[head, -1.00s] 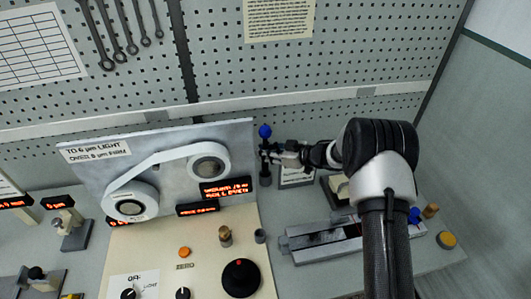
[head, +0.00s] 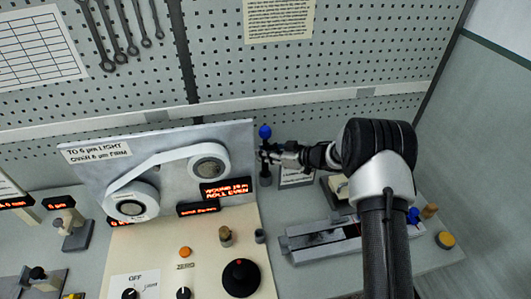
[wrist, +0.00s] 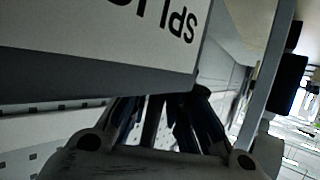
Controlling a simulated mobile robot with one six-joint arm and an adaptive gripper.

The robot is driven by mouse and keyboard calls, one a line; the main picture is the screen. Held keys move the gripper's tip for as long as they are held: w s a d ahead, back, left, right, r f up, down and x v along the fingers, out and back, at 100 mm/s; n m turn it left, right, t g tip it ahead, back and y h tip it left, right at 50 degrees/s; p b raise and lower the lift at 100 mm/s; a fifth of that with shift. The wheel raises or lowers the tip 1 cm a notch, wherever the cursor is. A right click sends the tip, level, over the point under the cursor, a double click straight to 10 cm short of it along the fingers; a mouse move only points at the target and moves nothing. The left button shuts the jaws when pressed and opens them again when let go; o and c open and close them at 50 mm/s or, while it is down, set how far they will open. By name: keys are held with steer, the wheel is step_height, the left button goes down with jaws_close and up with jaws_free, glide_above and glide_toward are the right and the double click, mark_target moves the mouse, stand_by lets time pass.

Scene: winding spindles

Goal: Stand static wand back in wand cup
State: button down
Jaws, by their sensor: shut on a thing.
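The static wand (head: 265,133), with a blue ball on top of a dark stem, stands upright at the back, right of the tape machine. My gripper (head: 270,155) reaches in from the right and is shut on the wand's stem below the ball. The dark grey wand cup (head: 265,180) is directly below the gripper. The wand's lower end is at the cup, but I cannot tell how deep it sits. In the wrist view, the dark fingers (wrist: 165,120) show at the bottom, and a dark stem is partly visible between them.
A small white sign (head: 297,176) stands right of the cup, and a white panel with upside-down lettering (wrist: 100,40) fills much of the wrist view. The tape machine's panel (head: 90,175) is close on the left. A grey slide fixture (head: 300,243) lies in front. Pegboard (head: 350,50) rises behind.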

steer(key=shift+f+b, duration=0.65)
steer(key=shift+f, duration=0.4)
steer(key=c, duration=1.4)
jaws_free()
steer(key=shift+s, duration=0.1)
steer(key=shift+d, duration=0.1)
